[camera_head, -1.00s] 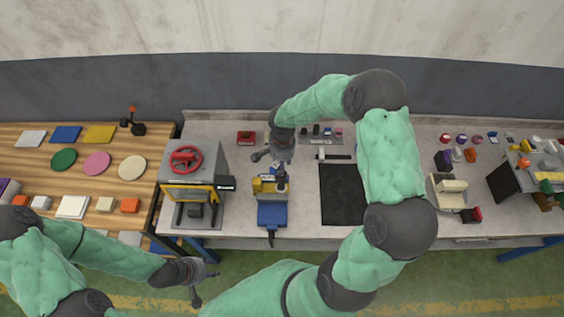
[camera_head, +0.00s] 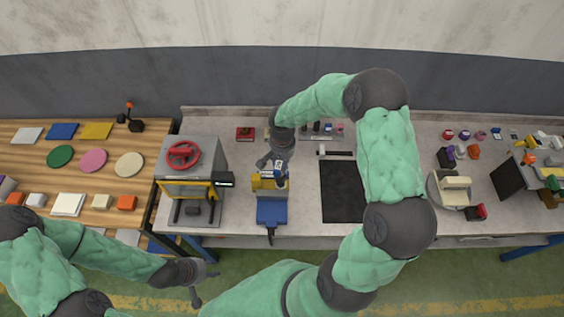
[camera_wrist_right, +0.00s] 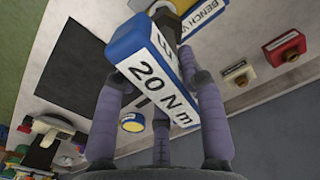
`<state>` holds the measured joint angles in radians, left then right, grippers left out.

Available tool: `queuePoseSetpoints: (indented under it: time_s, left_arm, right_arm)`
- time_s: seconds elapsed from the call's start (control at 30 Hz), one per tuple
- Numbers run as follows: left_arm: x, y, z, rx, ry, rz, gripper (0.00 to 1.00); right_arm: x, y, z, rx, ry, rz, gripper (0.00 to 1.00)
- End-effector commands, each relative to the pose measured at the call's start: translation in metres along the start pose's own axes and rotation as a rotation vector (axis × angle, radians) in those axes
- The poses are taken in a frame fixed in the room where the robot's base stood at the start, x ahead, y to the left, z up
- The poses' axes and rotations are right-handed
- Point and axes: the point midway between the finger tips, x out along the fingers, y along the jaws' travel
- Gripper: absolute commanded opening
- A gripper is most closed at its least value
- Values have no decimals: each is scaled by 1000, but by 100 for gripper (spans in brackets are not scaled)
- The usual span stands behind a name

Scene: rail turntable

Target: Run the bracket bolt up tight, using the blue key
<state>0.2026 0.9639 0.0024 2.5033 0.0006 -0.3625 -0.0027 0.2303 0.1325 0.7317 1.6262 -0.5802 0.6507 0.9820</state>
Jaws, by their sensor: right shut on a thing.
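The blue key (camera_wrist_right: 150,65) is a block with a white face reading "20 N m". My right gripper (camera_wrist_right: 155,95) is shut on it in the wrist view, with fingers on its sides. In the head view the key (camera_head: 280,169) stands above the yellow-topped blue bench vise (camera_head: 271,212), under my right gripper (camera_head: 273,162). The bracket and its bolt cannot be made out; the key and gripper cover that spot. Whether the key touches the bolt cannot be told. My left gripper (camera_head: 203,284) hangs away from the benches at lower left, its jaws too small to judge.
A grey machine with a red wheel (camera_head: 183,155) stands left of the vise. A red box (camera_head: 245,134) is at the back. The bench between vise and mat is clear.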

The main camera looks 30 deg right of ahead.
Motion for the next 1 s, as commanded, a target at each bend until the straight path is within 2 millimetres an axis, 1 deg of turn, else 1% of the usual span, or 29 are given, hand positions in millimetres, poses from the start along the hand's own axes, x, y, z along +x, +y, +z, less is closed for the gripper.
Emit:
queuePoseSetpoints:
  time_s: [0.5, 0.6, 0.83, 1.0]
  left_arm:
    - [-13, 4, 0, 0, 0, 0, 40]
    - [-15, 5, 0, 0, 0, 0, 40]
    - [-17, 6, 1, 0, 0, 0, 40]
    - [-24, 9, 1, 0, 0, 0, 40]
  right_arm:
    - [-1, 0, -4, -592, -1, 0, 0]
    - [-1, 0, -5, -676, -1, 0, 0]
    - [-1, 0, -5, -778, -1, 0, 0]
    - [-2, -1, -6, -974, -2, 1, 0]
